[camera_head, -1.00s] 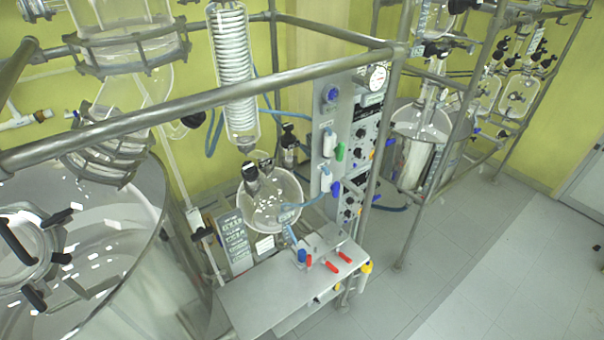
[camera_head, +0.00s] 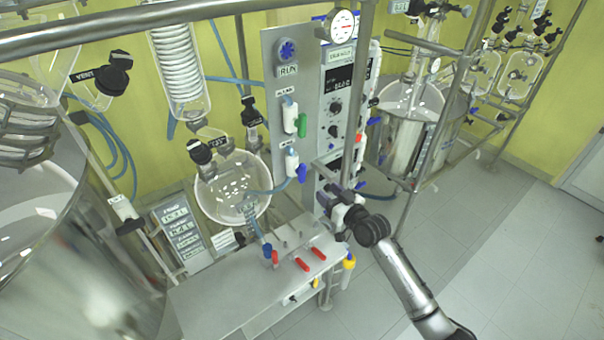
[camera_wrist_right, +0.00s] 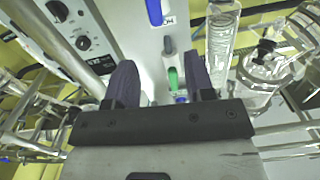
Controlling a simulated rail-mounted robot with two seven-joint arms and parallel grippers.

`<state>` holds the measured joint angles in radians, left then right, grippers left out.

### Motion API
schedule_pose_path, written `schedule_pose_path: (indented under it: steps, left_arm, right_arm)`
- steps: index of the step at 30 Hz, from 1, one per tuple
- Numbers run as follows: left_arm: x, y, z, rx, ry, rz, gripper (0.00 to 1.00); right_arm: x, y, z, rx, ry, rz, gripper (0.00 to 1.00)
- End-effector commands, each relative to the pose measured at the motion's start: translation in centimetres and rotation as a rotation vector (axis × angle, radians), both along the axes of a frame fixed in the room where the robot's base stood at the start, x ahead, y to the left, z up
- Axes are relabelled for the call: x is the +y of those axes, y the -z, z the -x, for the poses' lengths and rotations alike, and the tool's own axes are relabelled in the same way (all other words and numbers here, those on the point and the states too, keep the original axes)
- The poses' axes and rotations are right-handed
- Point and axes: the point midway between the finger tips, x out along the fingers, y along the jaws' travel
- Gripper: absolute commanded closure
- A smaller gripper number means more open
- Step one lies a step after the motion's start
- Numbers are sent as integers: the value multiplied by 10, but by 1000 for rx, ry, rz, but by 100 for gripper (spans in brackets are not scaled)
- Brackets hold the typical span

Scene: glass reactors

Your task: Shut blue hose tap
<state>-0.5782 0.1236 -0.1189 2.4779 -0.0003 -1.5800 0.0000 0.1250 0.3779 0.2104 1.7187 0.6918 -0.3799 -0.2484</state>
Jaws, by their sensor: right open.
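On the grey upright panel (camera_head: 285,100) are two small taps, one above the other. The upper has a green handle (camera_head: 302,125). The lower has a blue handle (camera_head: 301,173) and a blue hose (camera_head: 262,192) leading left toward the glass bowl. My right gripper (camera_head: 328,202) is below and right of the blue handle, open and empty, apart from both taps. In the right wrist view, its two dark fingers (camera_wrist_right: 160,88) frame the green handle (camera_wrist_right: 174,78) and a bit of blue handle (camera_wrist_right: 181,99), lower parts hidden by the gripper. My left gripper is out of view.
The steel bench (camera_head: 235,295) below carries red-handled taps (camera_head: 302,265) and another blue tap (camera_head: 267,250). A glass bowl (camera_head: 232,185) stands left of the panel. A metal frame post (camera_head: 358,100) rises close beside my right gripper.

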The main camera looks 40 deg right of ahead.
Motion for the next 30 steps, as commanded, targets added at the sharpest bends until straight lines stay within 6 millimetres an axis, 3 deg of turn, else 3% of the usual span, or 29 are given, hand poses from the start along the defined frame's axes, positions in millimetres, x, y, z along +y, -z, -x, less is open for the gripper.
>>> schedule_pose_path:
  steps: [18,30]
  left_arm:
    - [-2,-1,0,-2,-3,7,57]
    - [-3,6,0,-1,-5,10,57]
  right_arm:
    - [-10,-4,-101,-22,12,-6,51]
    - [-11,-4,-136,-22,12,-5,51]
